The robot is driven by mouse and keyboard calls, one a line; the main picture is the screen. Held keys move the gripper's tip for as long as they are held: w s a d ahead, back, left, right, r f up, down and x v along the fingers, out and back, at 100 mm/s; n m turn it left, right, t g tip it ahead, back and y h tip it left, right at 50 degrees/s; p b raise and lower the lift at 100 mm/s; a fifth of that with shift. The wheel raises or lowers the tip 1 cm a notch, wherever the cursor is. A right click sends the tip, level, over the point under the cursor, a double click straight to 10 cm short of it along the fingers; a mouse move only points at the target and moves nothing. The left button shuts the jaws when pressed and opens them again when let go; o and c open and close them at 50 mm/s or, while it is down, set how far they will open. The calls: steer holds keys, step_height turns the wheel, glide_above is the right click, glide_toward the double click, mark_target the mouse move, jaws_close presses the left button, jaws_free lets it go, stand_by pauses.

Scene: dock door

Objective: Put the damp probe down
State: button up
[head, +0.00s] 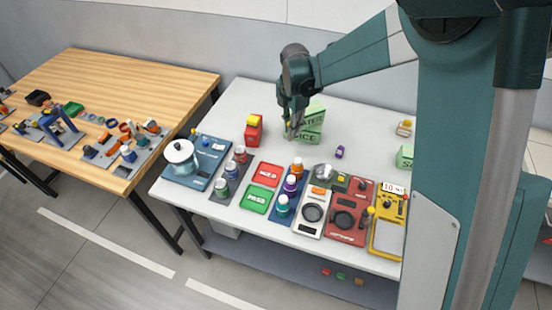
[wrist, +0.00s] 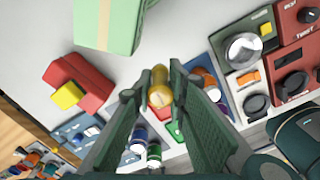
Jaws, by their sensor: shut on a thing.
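The thing I take to be the damp probe is a small brass-coloured piece (wrist: 160,93), seen end-on between my fingertips in the wrist view. My gripper (wrist: 160,80) is shut on it. In the head view my gripper (head: 291,130) points down over the back middle of the white table (head: 240,100), just left of a green box (head: 313,121). There the held piece is mostly hidden by the fingers, and I cannot tell whether it touches the table.
A red box with a yellow top (head: 254,130) stands left of my gripper. In front are a red tray (head: 267,174), a green tray (head: 256,200), several capped bottles and a row of test devices (head: 348,222). A small purple item (head: 340,152) lies right. Bare tabletop lies between.

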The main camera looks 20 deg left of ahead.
steer(key=shift+n, duration=0.5)
steer(key=shift+s+a, duration=0.45)
steer(key=shift+a, duration=0.35)
steer(key=shift+s+a, duration=0.45)
steer(key=shift+a, duration=0.4)
steer(key=shift+s+a, duration=0.45)
steer(key=shift+a, duration=0.35)
steer(key=shift+f, duration=0.15)
steer(key=shift+f, duration=3.05)
steer(key=shift+f, duration=1.85)
steer(key=shift+f, duration=0.15)
steer(key=o, duration=0.9)
